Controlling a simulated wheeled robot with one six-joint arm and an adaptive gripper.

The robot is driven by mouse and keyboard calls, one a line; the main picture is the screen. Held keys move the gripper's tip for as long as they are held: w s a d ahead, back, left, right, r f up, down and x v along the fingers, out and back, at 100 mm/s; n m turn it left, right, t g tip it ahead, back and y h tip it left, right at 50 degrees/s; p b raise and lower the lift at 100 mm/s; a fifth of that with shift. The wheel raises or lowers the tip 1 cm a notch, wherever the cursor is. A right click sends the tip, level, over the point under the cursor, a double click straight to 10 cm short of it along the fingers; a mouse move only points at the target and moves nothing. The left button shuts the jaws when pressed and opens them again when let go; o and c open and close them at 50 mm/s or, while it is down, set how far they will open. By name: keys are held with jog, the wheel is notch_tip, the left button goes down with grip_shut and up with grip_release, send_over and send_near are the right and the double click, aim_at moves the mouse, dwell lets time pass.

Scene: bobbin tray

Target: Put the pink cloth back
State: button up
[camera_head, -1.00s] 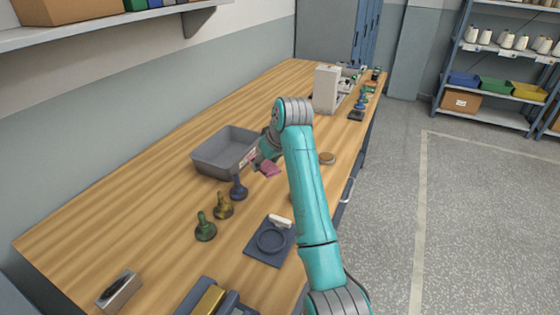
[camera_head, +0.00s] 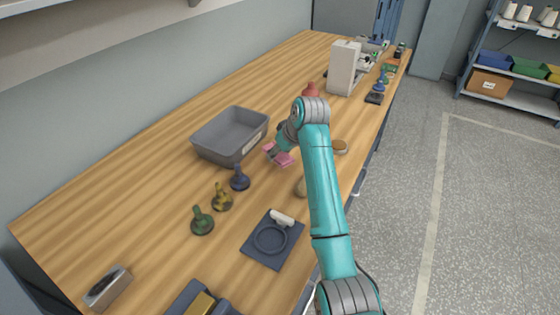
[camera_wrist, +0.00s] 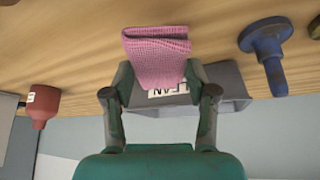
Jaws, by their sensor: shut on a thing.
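The pink cloth (camera_head: 284,159) is held in my gripper (camera_head: 279,153), to the right of the grey bin (camera_head: 202,147). In the wrist view the cloth (camera_wrist: 157,50) is a folded, textured piece pinched between the two fingers of my gripper (camera_wrist: 157,78). The grey bin (camera_wrist: 232,82) shows behind it there, with a white label partly hidden by the cloth that ends in "EAN". The cloth is outside the bin and appears to be above the wooden table.
Blue (camera_head: 240,179), yellow (camera_head: 222,197) and green (camera_head: 202,221) knobbed pieces stand in front of the bin. A dark square plate (camera_head: 270,258) with a ring lies nearer. A red bottle (camera_wrist: 42,105) and a white machine (camera_head: 344,68) stand farther back. The table left of the bin is clear.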

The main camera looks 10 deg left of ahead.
aim_at(280, 169)
jog(key=shift+f, duration=2)
jog(key=o, duration=1.1)
jog(key=shift+f, duration=0.15)
jog(key=shift+r, duration=0.25)
jog(key=v, duration=1.2)
jog(key=shift+f, duration=0.1)
